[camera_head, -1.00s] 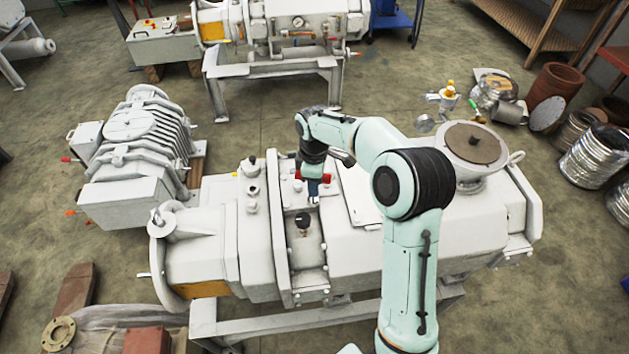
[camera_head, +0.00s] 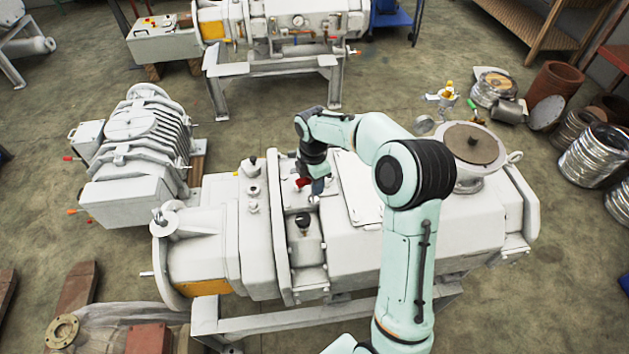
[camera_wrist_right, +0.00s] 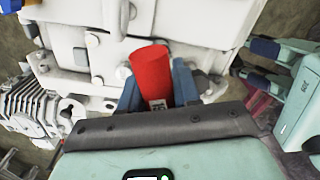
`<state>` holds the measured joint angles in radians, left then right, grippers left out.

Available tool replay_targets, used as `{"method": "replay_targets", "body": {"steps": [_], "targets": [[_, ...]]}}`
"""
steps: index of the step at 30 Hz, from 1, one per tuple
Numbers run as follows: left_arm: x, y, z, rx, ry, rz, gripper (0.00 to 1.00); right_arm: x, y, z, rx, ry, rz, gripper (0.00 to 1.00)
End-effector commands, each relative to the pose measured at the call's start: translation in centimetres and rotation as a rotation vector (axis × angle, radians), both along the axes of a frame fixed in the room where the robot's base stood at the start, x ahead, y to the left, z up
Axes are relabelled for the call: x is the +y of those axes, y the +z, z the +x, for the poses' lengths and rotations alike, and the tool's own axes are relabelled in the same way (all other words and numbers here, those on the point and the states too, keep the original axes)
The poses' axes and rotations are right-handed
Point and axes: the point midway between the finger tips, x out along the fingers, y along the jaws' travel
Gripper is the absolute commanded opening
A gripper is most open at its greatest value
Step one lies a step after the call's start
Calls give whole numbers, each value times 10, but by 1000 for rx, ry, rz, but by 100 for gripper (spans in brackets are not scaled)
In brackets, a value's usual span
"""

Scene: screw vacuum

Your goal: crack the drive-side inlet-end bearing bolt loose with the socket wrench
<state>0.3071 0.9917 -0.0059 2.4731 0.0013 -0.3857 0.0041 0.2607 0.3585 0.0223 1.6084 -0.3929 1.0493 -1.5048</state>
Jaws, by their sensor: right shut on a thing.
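My right gripper (camera_head: 314,186) is over the top of the nearest white pump (camera_head: 260,240), beside its raised flange. It is shut on a red cylindrical handle (camera_head: 303,183), which I take to be the socket wrench. In the right wrist view the red handle (camera_wrist_right: 151,74) stands out between the blue fingers, with a small label near its lower end. The socket end is hidden, so I cannot tell whether it sits on a bolt. The drive-side inlet-end bearing bolt cannot be picked out.
A black knob (camera_head: 303,221) stands on the pump just in front of my right gripper. A round inlet flange with a brown cover (camera_head: 472,145) rises at its right. A ribbed machine (camera_head: 135,150) stands to the left. Open floor lies behind the pump.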

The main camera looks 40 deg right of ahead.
Motion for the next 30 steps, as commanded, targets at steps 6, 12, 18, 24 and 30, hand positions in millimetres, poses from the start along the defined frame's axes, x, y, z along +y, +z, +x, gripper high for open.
{"method": "replay_targets", "body": {"steps": [6, 12, 18, 24, 30], "targets": [[0, 0, 0, 0, 0, 0, 43, 0, 0, 0, -1, 5, 0, 0], [0, 0, 0, 0, 0, 0, 43, 0, 1, 0, -1, 4, 0, 0], [0, 4, 5, -6, 0, 0, 43, 0, 11, 1, -3, 4, 0, 0], [0, 8, 10, -11, 0, 0, 43, 0, 24, 1, -4, 3, -1, 0], [0, 10, 13, -15, 0, 0, 43, 0, 31, 1, -2, 4, 0, 0]]}}
